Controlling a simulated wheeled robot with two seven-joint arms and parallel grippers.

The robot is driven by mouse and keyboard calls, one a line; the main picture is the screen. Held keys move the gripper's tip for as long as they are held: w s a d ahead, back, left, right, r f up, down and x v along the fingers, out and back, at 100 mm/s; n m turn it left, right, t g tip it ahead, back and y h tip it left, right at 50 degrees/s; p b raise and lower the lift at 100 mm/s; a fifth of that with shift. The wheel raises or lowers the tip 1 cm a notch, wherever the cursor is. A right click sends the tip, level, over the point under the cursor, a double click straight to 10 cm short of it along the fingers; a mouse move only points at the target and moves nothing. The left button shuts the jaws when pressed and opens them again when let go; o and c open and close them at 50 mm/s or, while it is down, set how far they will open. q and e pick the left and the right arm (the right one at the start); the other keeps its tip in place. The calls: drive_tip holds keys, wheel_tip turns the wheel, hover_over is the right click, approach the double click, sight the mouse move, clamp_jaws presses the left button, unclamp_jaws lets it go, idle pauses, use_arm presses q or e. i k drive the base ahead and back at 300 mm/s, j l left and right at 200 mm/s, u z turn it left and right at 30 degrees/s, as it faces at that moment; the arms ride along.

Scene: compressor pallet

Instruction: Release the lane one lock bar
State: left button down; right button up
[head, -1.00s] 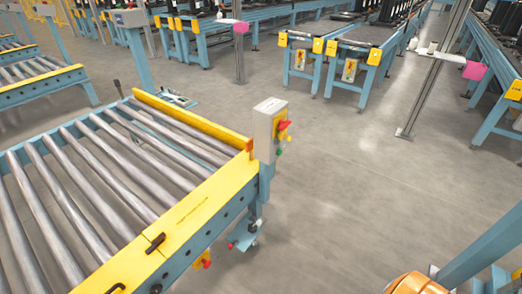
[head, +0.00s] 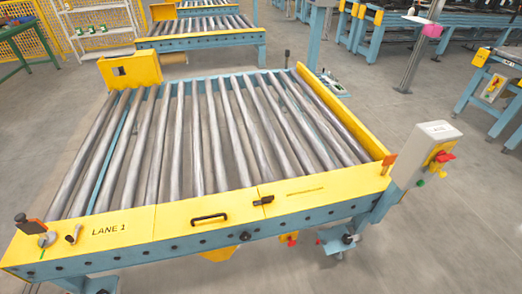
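The lane one roller conveyor (head: 105,230) fills the middle of the head view, with "LANE 1" printed on its yellow front rail. A yellow front panel with a black handle (head: 209,218) sits in the middle of that rail. A small black latch (head: 263,200) lies at the panel's right end. At the rail's left end are a black-knobbed lever (head: 30,224) and a small metal pin-like part (head: 74,235). I cannot tell for sure which part is the lock bar. Neither of my grippers is in view.
A grey control box (head: 428,152) with red and green buttons stands at the conveyor's right front corner. A yellow block (head: 130,69) stands at the back left. A second roller conveyor (head: 205,38) lies behind. Floor is open at right and front.

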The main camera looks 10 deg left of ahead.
sight(435, 166)
drive_tip(key=z, duration=1.3)
